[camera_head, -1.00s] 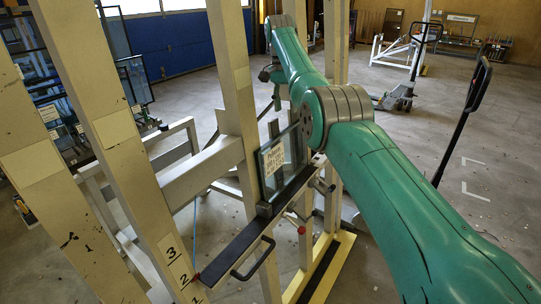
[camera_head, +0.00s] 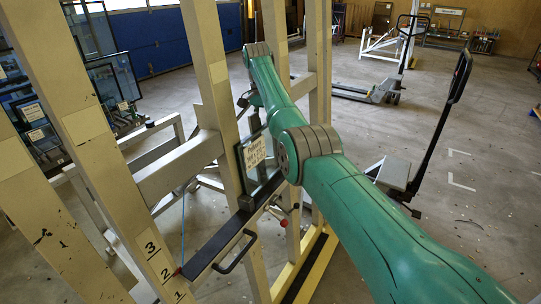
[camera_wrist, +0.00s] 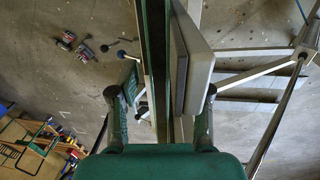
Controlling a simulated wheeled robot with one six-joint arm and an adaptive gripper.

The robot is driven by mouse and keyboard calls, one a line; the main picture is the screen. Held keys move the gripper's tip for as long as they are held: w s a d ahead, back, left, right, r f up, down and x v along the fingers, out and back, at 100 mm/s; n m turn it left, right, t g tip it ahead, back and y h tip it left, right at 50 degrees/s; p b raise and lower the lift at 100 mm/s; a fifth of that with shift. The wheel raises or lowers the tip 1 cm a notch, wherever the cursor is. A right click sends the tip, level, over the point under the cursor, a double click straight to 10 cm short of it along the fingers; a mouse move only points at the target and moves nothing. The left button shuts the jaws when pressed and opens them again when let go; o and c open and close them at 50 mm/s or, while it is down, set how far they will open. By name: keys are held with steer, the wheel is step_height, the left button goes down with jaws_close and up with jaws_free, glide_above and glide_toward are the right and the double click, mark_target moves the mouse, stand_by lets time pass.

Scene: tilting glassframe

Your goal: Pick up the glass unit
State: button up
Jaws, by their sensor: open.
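The glass unit (camera_head: 262,172) is a dark-edged pane with a paper label. It stands upright on the black ledge of the tilting frame (camera_head: 213,262), partly behind my arm. In the wrist view, a narrow dark green upright strip (camera_wrist: 155,50), which looks like the glass edge, runs between my fingers. My gripper (camera_wrist: 162,92) is open, with one finger on each side of this strip and of the pale bar beside it. No finger visibly touches the strip. In the head view my gripper is hard to make out behind the frame posts.
Pale frame posts (camera_head: 212,90) stand close around the glass, and a pale bar (camera_wrist: 200,60) lies near the right finger. A pallet truck (camera_head: 370,92) stands behind on the floor. Another dark handle (camera_head: 445,120) rises right of my arm. Open floor lies at the right.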

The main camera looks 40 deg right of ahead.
steer(key=shift+s+f, duration=0.1)
steer(key=shift+f, duration=0.65)
jaws_close()
steer(key=shift+d+r, duration=0.1)
steer(key=shift+r, duration=0.05)
